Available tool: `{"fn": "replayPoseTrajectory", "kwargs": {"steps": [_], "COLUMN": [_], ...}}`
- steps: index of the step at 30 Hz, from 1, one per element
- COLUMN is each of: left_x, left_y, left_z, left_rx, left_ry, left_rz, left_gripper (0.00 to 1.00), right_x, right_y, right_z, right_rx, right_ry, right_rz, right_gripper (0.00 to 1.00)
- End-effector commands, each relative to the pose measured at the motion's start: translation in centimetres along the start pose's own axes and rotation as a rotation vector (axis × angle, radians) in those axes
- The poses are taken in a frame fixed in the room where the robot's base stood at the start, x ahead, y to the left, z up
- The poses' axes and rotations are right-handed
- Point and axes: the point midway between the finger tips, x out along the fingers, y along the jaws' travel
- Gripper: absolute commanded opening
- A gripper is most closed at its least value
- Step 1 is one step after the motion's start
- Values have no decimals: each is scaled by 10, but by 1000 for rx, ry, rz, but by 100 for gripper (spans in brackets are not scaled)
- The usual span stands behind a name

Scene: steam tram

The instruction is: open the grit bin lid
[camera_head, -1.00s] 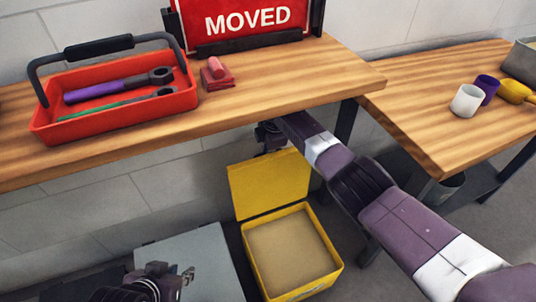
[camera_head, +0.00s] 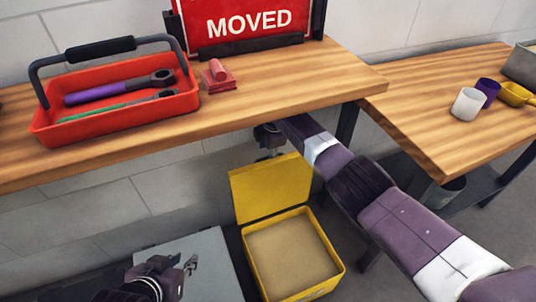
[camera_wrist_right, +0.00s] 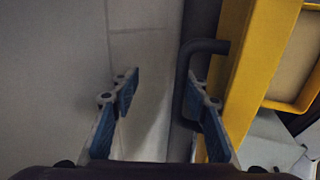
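The yellow grit bin (camera_head: 337,268) stands on the floor below the bench, full of sand-coloured grit. Its lid (camera_head: 270,190) stands raised, roughly upright, at the bin's back edge. My right gripper (camera_head: 268,152) is behind the lid's top edge, under the bench, partly hidden by my arm and the bench. In the right wrist view my right gripper (camera_wrist_right: 165,92) is open. A dark bar handle (camera_wrist_right: 184,95) on the yellow lid (camera_wrist_right: 262,50) lies between its fingers, close to the right one. My left gripper (camera_head: 190,264) is low at left, over a grey surface; its opening is unclear.
The wooden bench (camera_head: 300,88) overhangs the space behind the lid. It carries a red tool tray (camera_head: 110,125), a red block (camera_head: 218,78) and a "MOVED" sign (camera_head: 250,25). A second bench (camera_head: 430,120) at right holds cups. A grey flat panel (camera_head: 215,262) lies left of the bin.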

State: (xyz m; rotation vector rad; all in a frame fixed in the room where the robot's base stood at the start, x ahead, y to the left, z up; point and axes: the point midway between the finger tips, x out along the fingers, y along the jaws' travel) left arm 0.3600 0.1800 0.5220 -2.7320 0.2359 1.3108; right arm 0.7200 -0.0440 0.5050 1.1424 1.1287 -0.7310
Motion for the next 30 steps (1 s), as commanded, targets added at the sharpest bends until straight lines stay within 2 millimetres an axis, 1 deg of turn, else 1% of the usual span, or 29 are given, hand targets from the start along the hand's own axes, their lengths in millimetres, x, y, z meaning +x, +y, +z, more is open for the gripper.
{"fn": "replayPoseTrajectory", "kwargs": {"steps": [1,10,14,20,29,30], "left_x": [2,3,3,2,1,1], "left_y": [0,-1,-1,0,0,0], "left_z": [2,3,2,2,1,1], "left_rx": [0,-1,-1,0,0,0], "left_ry": [0,-2,-2,-1,-1,-1], "left_rz": [0,-1,-1,-1,-1,-1], "left_gripper": [23,23,23,23,23,23], "right_x": [12,12,7,-11,-66,-66], "right_y": [-2,-3,-2,-2,5,0], "right_z": [-1,-1,-1,-2,-2,-2], "right_rx": [0,0,0,-1,-4,-2], "right_ry": [2,4,4,3,-5,-4], "right_rz": [18,16,18,21,34,30], "right_gripper": [27,27,27,27,27,27]}}
